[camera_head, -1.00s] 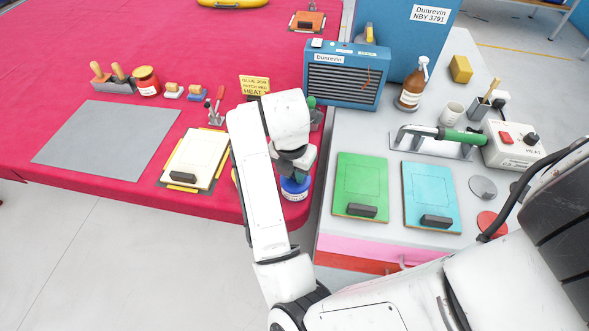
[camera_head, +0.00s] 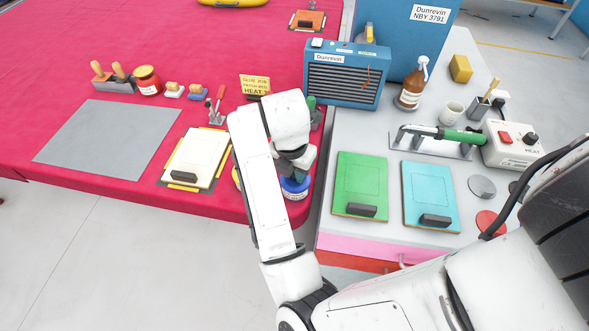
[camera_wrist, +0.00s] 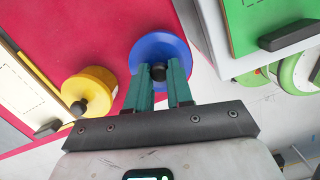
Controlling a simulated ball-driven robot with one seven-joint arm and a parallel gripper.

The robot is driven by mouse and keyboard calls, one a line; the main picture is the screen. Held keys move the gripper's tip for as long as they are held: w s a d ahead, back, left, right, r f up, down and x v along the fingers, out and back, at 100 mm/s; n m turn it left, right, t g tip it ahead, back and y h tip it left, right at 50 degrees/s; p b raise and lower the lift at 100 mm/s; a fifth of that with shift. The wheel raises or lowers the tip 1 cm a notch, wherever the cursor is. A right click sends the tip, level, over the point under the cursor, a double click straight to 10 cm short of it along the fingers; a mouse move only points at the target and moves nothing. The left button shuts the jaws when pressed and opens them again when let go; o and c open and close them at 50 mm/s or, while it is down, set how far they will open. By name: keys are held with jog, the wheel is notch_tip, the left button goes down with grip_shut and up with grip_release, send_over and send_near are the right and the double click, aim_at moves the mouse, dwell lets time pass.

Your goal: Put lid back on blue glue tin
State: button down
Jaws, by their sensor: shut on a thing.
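The blue glue tin (camera_head: 295,192) stands near the right front corner of the red-covered table, partly hidden by my gripper in the head view. My gripper (camera_wrist: 160,78) is above it, fingers pointing down. In the wrist view the round blue lid (camera_wrist: 160,50) lies past my fingertips, and its black knob (camera_wrist: 158,72) sits between the two green fingers, which are shut on it. The lid is over the tin; I cannot tell whether it rests fully on the rim. A yellow tin (camera_wrist: 88,92) with a black knob stands to the left in the wrist view.
A cream board (camera_head: 197,155) lies left of my arm. Green (camera_head: 361,185) and light blue (camera_head: 431,193) boards lie on the grey bench to the right, across a gap. A blue heater (camera_head: 345,75) stands behind. A yellow sign (camera_head: 254,85) stands behind my arm.

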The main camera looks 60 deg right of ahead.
jog(key=shift+c, duration=2.3)
grip_release()
jog(key=shift+r+p, duration=2.05)
jog(key=shift+p, duration=0.25)
jog(key=shift+r+p, duration=1.5)
jog(key=shift+p, duration=0.15)
grip_shut()
jog(key=shift+f+b, duration=1.8)
jog(key=shift+f, duration=0.85)
jog(key=shift+r, duration=0.1)
